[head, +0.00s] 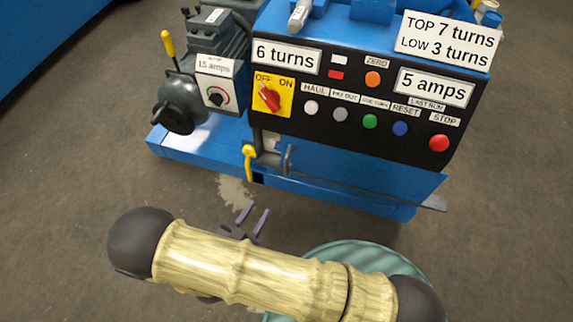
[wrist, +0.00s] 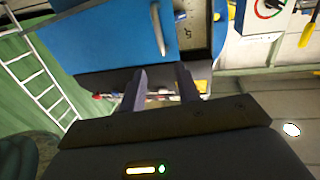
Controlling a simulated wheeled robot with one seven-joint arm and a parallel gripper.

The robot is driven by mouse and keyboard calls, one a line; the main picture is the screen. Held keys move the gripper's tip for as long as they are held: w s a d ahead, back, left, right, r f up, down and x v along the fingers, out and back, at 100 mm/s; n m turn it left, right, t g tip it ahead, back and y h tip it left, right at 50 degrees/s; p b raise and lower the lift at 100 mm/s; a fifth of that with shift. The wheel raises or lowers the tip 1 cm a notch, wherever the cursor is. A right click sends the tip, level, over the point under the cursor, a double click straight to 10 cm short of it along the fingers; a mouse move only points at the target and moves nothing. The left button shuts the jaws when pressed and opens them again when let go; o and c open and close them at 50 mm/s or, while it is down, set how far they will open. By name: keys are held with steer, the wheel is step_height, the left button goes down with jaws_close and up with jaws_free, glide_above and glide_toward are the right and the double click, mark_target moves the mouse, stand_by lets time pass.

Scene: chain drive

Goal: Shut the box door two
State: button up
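A blue door (wrist: 95,42) with a pale bar handle (wrist: 158,28) fills the upper left of the wrist view. It seems to stand ajar: a dark-edged, light interior (wrist: 197,35) with a small dial or marking shows to its right. In the head view my gripper (head: 254,213) is beyond my pale arm, in front of the blue machine's base.
The blue machine (head: 310,180) carries a control panel (head: 340,115) with buttons and a red switch. A yellow-handled lever (head: 249,160) juts from its front. A ladder (wrist: 40,75) stands by a green surface at left. Open floor (head: 500,230) lies to the right.

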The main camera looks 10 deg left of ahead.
mark_target(285, 167)
steer(key=b+x, duration=0.3)
steer(key=x, duration=1.4)
steer(key=shift+w+f+b, duration=0.1)
steer(key=shift+w+b, duration=0.05)
steer(key=shift+b, duration=0.15)
jaws_close()
